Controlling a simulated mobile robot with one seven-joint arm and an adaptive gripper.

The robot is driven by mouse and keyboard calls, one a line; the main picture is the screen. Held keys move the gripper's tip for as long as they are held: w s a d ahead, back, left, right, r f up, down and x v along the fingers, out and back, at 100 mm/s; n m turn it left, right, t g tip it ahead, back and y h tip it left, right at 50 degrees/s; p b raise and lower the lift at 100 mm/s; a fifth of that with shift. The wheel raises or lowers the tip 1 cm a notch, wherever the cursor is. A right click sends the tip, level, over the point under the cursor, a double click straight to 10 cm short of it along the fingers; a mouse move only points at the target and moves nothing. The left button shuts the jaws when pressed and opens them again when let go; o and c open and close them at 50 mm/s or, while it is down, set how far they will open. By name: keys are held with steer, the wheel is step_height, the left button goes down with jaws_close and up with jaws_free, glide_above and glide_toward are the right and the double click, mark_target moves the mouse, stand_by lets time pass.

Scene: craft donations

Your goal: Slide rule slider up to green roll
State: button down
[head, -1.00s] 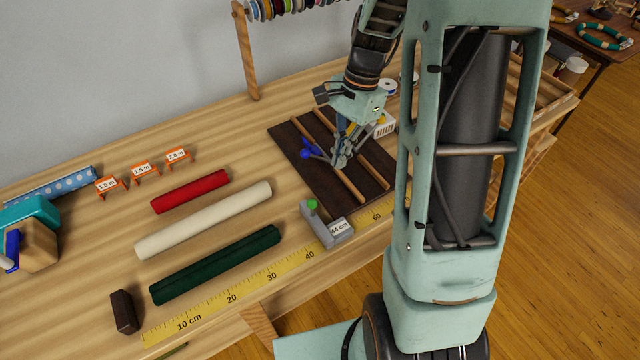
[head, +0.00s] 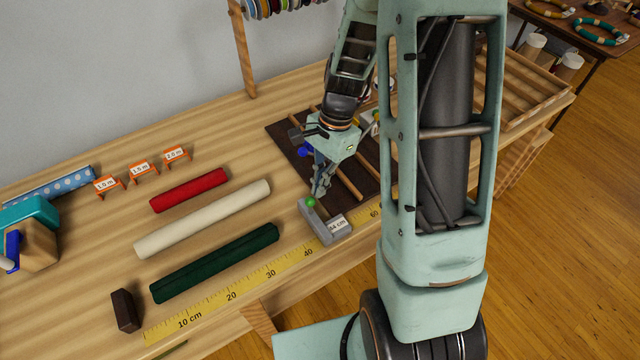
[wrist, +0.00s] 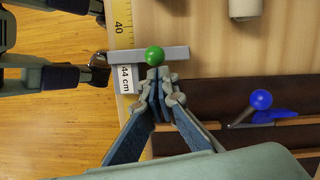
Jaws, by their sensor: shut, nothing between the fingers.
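The rule slider (head: 322,226) is a grey L-shaped piece with a green knob and a "44 cm" label. It sits on the yellow rule (head: 232,297) along the table's front edge, to the right of the 40 mark. The dark green roll (head: 216,263) lies along the rule, left of the slider, with a gap between them. My gripper (head: 318,196) is shut and empty, its fingertips right beside the green knob. In the wrist view the slider (wrist: 176,53) lies just beyond the fingertips (wrist: 158,76); whether they touch it is unclear.
A dark board (head: 285,135) with wooden rails and a blue-knobbed tool lies behind my gripper. Cream (head: 203,219) and red (head: 188,190) rolls lie behind the green one. A dark brown block (head: 124,311) stands near the green roll's left end.

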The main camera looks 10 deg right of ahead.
steer(key=s+a, duration=0.1)
steer(key=a, duration=0.3)
steer(key=s+a, duration=0.1)
steer(key=a, duration=0.2)
steer(key=s+a, duration=0.1)
steer(key=a, duration=0.3)
steer(key=shift+s+a+p, duration=0.3)
steer(key=shift+s+p, duration=0.05)
steer(key=shift+s, duration=0.05)
